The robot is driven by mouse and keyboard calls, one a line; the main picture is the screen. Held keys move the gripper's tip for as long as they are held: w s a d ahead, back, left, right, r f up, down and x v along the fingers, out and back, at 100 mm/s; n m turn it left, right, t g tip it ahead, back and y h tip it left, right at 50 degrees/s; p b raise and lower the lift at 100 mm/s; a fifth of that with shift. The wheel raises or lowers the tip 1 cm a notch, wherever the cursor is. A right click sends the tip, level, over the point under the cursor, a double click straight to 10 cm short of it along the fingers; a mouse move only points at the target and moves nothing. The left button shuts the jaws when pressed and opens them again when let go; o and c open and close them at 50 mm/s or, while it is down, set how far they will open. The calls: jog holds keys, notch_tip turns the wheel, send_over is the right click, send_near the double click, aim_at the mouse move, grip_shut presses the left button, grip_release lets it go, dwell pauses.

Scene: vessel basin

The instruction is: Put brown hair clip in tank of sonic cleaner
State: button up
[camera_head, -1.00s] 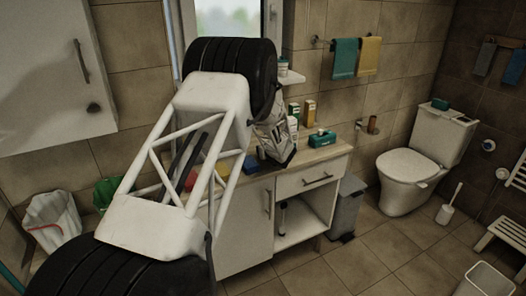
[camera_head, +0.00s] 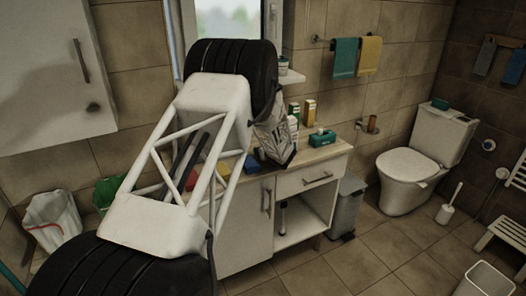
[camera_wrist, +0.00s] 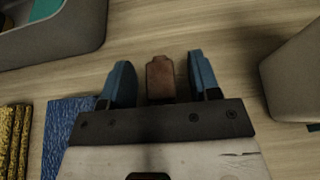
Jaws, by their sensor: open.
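The brown hair clip (camera_wrist: 160,79) is a small flat brown piece on the wooden counter in the wrist view. My gripper (camera_wrist: 160,62) is open, with one blue finger on each side of the clip and a gap visible on both sides. The clip's near end is hidden behind the dark gripper body. In the head view, my arm blocks much of the counter and the clip does not show. I cannot clearly identify the sonic cleaner. A grey container (camera_wrist: 85,45) with teal inside stands at the wrist view's upper left.
A blue folded cloth (camera_wrist: 65,125) and a yellow one (camera_wrist: 14,140) lie left of my gripper. A grey-beige object (camera_wrist: 295,75) stands at the right. On the counter, a teal box (camera_head: 322,138) stands right of my arm. Bare wood lies ahead of my fingers.

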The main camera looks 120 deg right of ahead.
jog(key=shift+r, duration=0.15)
jog(key=shift+a+r, duration=0.2)
jog(key=shift+a, duration=0.15)
jog(key=shift+v, duration=5.6)
jog(key=shift+f, duration=0.1)
jog(key=shift+o, duration=0.4)
